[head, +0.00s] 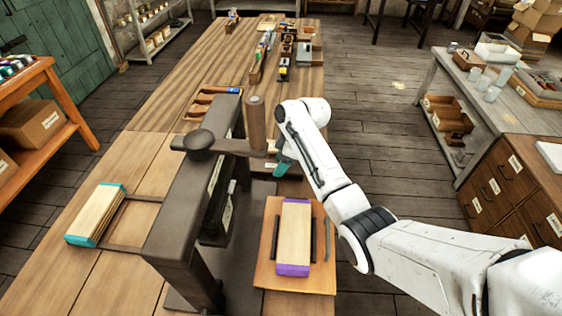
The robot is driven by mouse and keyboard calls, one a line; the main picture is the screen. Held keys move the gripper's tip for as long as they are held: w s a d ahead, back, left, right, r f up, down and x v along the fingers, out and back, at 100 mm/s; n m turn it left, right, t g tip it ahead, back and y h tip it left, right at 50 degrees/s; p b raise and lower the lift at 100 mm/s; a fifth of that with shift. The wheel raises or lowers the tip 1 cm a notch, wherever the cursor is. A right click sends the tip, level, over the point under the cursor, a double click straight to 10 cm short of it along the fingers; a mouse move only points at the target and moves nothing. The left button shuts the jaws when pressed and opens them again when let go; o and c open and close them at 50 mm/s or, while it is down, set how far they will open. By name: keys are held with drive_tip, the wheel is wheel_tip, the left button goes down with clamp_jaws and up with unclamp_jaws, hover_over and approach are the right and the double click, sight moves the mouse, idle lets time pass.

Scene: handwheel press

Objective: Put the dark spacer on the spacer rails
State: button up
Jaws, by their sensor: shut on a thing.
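My gripper is mostly hidden behind my own white arm, just right of the press (183,208). A small teal piece (281,168) shows at the arm's left edge; I cannot tell whether it is part of the gripper or something held. I cannot make out the dark spacer. Two thin dark rails (124,248) run left from the press frame to a pale wooden block with teal ends (97,215); nothing dark lies across them. I cannot tell whether these are the spacer rails.
The press has a dark knob (200,143) and a bar with an upright wooden handle (256,125), close to my arm. A purple-ended block (294,236) lies on an orange-brown board (271,280) between dark strips. Small items stand at the table's far end. The table's left front is clear.

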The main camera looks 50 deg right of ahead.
drive_tip(key=o, duration=1.1)
drive_tip(key=v, duration=1.2)
drive_tip(key=shift+b, duration=0.4)
